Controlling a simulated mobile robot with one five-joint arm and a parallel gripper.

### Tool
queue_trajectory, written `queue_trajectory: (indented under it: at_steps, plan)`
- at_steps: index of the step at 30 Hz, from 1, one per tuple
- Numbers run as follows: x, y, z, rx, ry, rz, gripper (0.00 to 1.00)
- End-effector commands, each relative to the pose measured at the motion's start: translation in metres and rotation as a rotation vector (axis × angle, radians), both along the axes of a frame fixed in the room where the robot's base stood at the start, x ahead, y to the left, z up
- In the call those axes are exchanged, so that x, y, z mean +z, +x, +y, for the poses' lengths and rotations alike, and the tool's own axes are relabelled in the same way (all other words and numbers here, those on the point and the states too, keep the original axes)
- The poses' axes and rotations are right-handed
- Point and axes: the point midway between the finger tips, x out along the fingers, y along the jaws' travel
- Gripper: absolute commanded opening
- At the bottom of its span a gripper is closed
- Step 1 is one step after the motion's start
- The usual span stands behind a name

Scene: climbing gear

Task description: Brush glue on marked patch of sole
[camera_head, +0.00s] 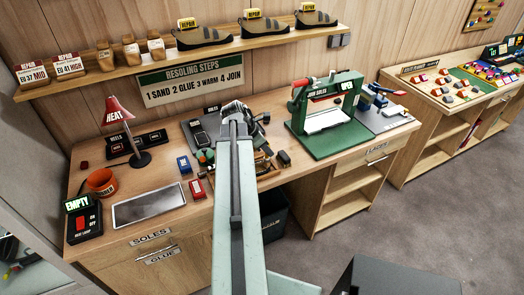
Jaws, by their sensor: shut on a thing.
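My gripper (236,107) is over the back middle of the workbench, at the far end of my arm. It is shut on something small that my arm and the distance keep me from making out. A dark shape (262,120), perhaps a shoe or sole on a stand, is close to its right; I cannot tell if they touch. No marked patch or glue brush can be made out. An orange-red pot (102,182) stands at the bench's left, and its contents are hidden.
A red HEAT lamp (118,112) and a grey plate (148,204) are at left. A green press (328,115) stands right. A shoe shelf (180,55) overhangs the back.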

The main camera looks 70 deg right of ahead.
Motion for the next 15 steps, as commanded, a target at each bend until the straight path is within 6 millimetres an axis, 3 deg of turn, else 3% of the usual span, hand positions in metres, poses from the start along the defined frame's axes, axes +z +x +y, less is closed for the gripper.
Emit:
queue_trajectory:
  at_steps: [8, 15]
  plan:
    - [0.001, 0.002, 0.002, 0.001, -0.001, -0.001, 0.0]
    - [0.0, 0.018, 0.017, 0.002, 0.0, 0.0, 0.0]
